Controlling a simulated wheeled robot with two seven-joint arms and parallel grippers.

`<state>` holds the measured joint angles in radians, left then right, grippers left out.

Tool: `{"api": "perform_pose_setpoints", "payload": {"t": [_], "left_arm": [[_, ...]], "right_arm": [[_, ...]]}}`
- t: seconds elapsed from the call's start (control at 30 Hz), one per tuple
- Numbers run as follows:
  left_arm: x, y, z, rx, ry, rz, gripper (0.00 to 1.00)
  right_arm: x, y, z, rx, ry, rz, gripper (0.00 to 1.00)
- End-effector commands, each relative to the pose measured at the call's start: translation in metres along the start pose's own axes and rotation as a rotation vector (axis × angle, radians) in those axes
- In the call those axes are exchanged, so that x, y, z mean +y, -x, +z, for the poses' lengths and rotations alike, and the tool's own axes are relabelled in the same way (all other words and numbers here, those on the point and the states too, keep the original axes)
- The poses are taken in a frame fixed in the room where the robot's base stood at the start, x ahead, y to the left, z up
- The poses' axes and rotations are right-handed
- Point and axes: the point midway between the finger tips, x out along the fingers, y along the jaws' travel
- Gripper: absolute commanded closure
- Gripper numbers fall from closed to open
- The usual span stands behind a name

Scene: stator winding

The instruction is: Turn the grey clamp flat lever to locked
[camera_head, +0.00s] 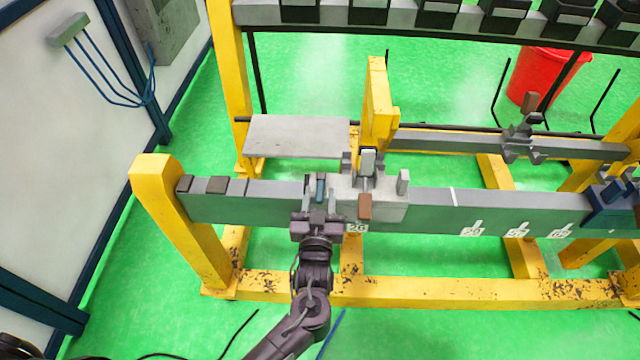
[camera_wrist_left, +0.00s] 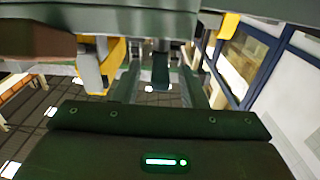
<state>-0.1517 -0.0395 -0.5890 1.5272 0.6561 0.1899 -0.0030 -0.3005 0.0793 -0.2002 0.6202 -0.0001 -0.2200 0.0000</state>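The grey clamp (camera_head: 386,200) sits on the long grey-green beam, right of my left gripper. A lever with a brown grip (camera_head: 365,207) hangs down its front. A narrow blue-grey bar (camera_head: 320,188), which looks like the flat lever, stands at the clamp's left side. My left gripper (camera_head: 319,190) has one finger on each side of this bar. In the left wrist view the dark bar (camera_wrist_left: 160,72) shows between the fingers with gaps on both sides, so the gripper is open around it. Whether the bar touches the clamp is unclear. My right gripper is out of view.
The beam (camera_head: 255,208) runs across on yellow supports (camera_head: 180,215). A grey plate (camera_head: 297,136) and a yellow post (camera_head: 377,105) stand behind the gripper. A blue clamp (camera_head: 608,200) is at far right.

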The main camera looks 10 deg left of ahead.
Motion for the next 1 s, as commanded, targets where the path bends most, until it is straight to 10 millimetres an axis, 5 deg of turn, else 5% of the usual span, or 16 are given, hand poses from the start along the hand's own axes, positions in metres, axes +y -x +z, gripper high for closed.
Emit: {"api": "perform_pose_setpoints", "payload": {"t": [0.2, 0.53, 0.83, 1.0], "left_arm": [[0.0, -0.025, -0.001, 0.0, 0.0, 0.0, 0.62], [0.0, -0.028, 0.001, -0.002, 0.001, 0.001, 0.62], [0.0, -0.028, 0.001, -0.002, 0.001, 0.001, 1.0], [0.0, -0.028, 0.001, -0.002, 0.001, 0.001, 1.0]], "right_arm": [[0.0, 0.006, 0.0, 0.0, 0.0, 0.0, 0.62], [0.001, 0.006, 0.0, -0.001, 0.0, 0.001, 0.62], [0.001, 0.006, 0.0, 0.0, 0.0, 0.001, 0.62], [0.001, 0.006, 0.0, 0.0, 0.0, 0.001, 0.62]]}}
